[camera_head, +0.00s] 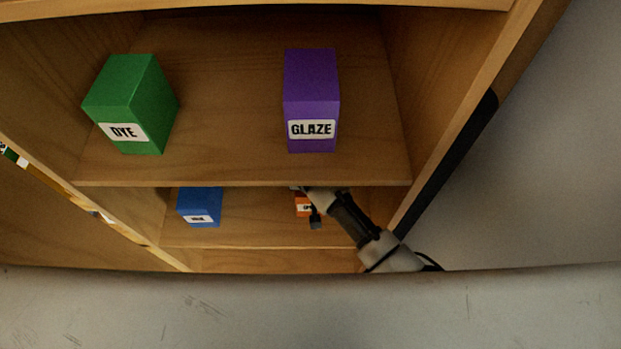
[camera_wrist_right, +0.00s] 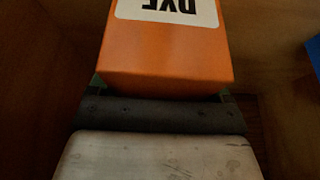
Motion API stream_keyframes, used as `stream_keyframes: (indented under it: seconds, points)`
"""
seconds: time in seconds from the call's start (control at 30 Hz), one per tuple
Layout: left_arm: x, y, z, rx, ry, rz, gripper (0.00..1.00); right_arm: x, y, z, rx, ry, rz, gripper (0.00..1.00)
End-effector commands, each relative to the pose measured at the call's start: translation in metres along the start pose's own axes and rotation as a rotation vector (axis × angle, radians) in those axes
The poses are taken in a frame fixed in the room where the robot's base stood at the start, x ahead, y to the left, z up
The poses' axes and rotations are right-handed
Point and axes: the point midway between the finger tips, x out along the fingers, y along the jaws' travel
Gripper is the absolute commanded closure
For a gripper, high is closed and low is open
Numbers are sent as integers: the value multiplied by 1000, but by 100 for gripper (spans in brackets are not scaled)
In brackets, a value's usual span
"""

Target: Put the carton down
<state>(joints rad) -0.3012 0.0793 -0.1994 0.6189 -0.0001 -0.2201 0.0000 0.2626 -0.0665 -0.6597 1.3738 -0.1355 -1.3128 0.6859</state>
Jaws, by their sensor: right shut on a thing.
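An orange carton (camera_head: 303,207) with a white label is in the lower compartment of the wooden shelf unit, toward its right side. My right gripper (camera_head: 312,200) reaches in from the right and is shut on this carton. In the right wrist view the orange carton (camera_wrist_right: 165,62) fills the upper middle, and its dark label letters are cut off by the top edge. Whether its base touches the lower shelf (camera_head: 255,233) cannot be told, as the arm and the upper shelf board hide part of it. My left gripper is not in view.
A blue carton (camera_head: 200,206) stands left on the lower shelf, with bare board between it and the orange one. A green DYE carton (camera_head: 135,100) and a purple GLAZE carton (camera_head: 312,90) stand on the shelf above (camera_head: 235,150). The unit's right side wall (camera_head: 450,110) is close to my arm.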

Motion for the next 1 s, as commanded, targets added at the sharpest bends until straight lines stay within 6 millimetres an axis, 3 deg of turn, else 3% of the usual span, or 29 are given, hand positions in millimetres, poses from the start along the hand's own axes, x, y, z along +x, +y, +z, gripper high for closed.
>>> stream_keyframes:
  seconds: [0.03,0.17,0.47,0.67,1.0]
  points:
    - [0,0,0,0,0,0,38,1,0,1,0,-1,0,17]
    - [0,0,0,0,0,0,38,1,0,1,0,-1,0,0]
    - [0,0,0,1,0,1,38,-4,0,0,0,-1,0,0]
    - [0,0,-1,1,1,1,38,-33,-1,0,2,1,-3,0]
    - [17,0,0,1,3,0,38,-60,0,79,-1,-4,0,0]
